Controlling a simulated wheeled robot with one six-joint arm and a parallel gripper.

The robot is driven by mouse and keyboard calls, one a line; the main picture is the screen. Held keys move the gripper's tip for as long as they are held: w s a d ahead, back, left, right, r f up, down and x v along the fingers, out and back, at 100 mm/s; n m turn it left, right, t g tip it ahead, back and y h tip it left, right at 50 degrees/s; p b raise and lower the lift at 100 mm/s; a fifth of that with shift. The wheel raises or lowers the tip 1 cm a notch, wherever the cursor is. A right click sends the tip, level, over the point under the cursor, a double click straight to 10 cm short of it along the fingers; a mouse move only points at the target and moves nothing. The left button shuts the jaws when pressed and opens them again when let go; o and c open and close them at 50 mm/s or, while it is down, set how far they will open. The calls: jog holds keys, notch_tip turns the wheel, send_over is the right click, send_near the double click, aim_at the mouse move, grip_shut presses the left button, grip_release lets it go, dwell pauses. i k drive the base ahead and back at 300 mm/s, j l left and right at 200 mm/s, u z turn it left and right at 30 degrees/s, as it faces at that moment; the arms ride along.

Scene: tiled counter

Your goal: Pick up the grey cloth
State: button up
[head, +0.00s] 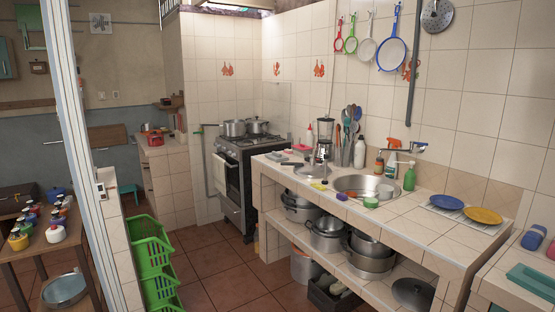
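A pale, whitish-grey cloth (219,174) appears to hang on the front of the dark stove (250,185), left of the tiled counter. It is small in the picture, and I cannot tell for sure that it is the grey cloth. A flat greyish item (276,157) lies at the left end of the counter, too small to make out. My gripper and arm are not in view.
The tiled counter (420,232) holds a sink (362,184), a blender (324,140), bottles and a rack with plates (483,215). Pots fill the shelf below. Green crates (150,255) stand left of open red floor (230,275). A table with bottles is at far left.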

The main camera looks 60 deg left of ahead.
aim_at(276, 157)
jog(key=u, duration=2)
